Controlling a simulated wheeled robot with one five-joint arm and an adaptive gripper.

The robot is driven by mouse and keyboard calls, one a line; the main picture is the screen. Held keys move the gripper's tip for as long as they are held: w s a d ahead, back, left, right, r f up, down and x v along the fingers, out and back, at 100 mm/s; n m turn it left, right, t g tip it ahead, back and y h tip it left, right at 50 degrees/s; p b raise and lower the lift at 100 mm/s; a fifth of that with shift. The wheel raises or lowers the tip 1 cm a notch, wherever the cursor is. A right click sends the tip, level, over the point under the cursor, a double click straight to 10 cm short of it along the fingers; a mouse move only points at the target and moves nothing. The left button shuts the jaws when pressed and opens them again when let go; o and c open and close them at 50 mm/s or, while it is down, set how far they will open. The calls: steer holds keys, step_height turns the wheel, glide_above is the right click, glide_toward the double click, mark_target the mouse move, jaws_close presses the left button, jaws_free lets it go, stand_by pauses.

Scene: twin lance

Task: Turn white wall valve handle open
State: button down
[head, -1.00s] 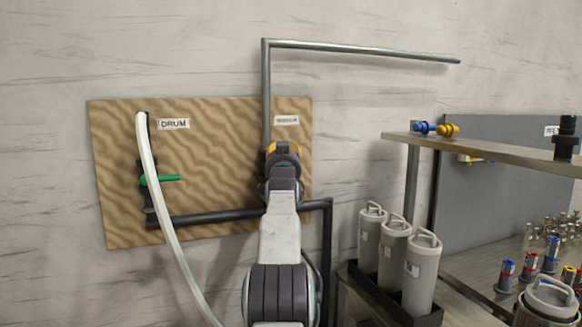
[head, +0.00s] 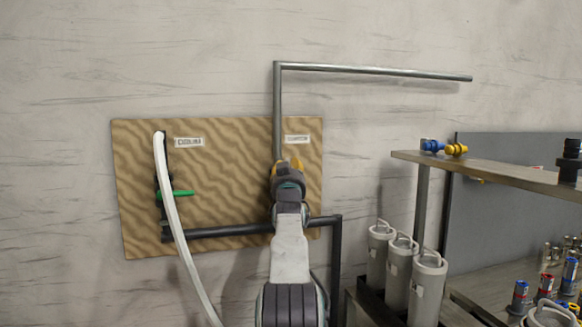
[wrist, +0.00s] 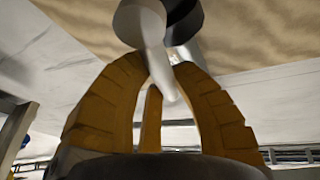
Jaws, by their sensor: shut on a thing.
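The white valve handle (wrist: 152,50) shows in the wrist view, hanging down from a dark round valve body (wrist: 183,18). My gripper (wrist: 168,82) has its yellow fingers closed around the handle's lower part. In the head view my gripper (head: 288,167) is at the right part of the wooden board (head: 240,170), in front of the vertical grey pipe. My arm hides the white handle and its valve there. A green handle (head: 180,193) sits on the other valve, under the DRUM label (head: 188,142).
A white hose (head: 178,235) hangs from the left valve. A dark pipe (head: 225,230) runs low across the board. Grey canisters (head: 400,270) and a shelf (head: 500,168) with blue and yellow fittings stand to the right. The wall left of the board is clear.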

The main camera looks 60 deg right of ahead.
steer(key=shift+d+f, duration=0.1)
steer(key=shift+f, duration=0.1)
steer(key=c, duration=1.4)
jaws_free()
steer(key=shift+s, duration=0.15)
steer(key=o, duration=0.4)
steer(key=shift+r, duration=0.2)
steer(key=shift+v, duration=6)
steer(key=shift+f, duration=0.1)
